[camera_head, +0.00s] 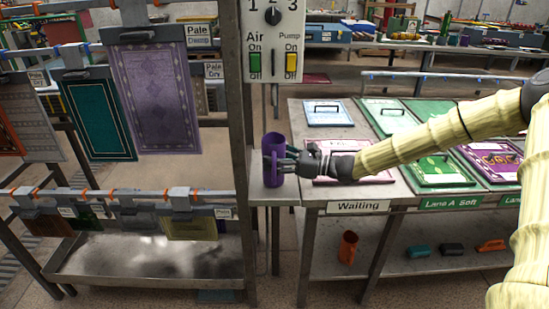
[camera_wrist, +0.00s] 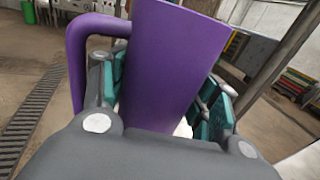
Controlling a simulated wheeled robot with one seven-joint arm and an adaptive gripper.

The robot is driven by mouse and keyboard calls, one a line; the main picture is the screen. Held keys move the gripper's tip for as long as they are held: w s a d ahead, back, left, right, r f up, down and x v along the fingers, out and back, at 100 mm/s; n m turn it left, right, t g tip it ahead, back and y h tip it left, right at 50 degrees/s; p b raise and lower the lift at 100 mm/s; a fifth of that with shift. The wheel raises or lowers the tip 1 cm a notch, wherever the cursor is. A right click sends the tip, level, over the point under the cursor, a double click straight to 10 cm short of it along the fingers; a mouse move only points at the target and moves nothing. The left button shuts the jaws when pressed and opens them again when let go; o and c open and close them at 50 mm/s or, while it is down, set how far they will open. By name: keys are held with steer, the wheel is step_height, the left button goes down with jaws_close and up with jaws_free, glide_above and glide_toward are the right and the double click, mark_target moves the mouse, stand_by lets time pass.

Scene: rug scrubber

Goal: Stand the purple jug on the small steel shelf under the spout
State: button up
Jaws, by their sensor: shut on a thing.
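The purple jug (camera_head: 273,148) is upright in the head view, with its handle on the left. My gripper (camera_head: 283,160) reaches in from the right and is shut on the jug's body. In the wrist view the jug (camera_wrist: 168,65) sits between the teal finger pads, with its handle to the left. The small steel shelf (camera_head: 262,198) is beside the grey post, below the control box. The jug's base overlaps the shelf in the head view; I cannot tell whether it touches. A thin dark spout-like rod (camera_head: 275,98) hangs below the box, above the jug.
The control box (camera_head: 272,40) has a dial and green and yellow switches. A grey post (camera_head: 238,150) stands close left of the jug. The Waiting table (camera_head: 310,185) with flat rugs lies right. Hanging rugs (camera_head: 155,95) fill the left.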

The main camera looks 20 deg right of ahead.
steer(key=shift+f, duration=0.15)
steer(key=shift+f, duration=0.15)
steer(key=o, duration=1)
steer(key=shift+o, duration=0.2)
steer(key=shift+s+d+r, duration=0.25)
steer(key=shift+d, duration=0.15)
steer(key=v, duration=1.1)
steer(key=shift+s, duration=0.1)
